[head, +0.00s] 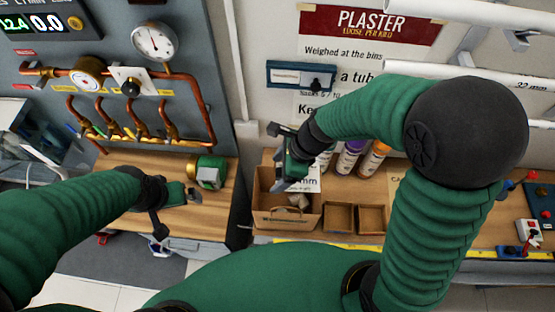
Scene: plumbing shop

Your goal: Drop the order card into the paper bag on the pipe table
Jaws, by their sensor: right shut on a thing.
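My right gripper (284,178) points down over the open brown container (287,222) on the right-hand table, which looks like the paper bag. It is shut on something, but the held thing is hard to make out. I cannot clearly pick out the order card. A white sheet with "mm" on it (309,183) shows just right of the gripper; I cannot tell whether it is held or lies behind. Pale small things (298,201) lie inside the container. My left gripper (192,196) is low over the left wooden table, and its fingers are too unclear to judge.
Two small empty brown trays (339,218) stand right of the container. Several capped bottles (350,158) stand behind them. A green-and-brass round thing (210,172) sits near my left gripper. Copper pipes with gauges (155,42) hang at the left. A gap separates the tables.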

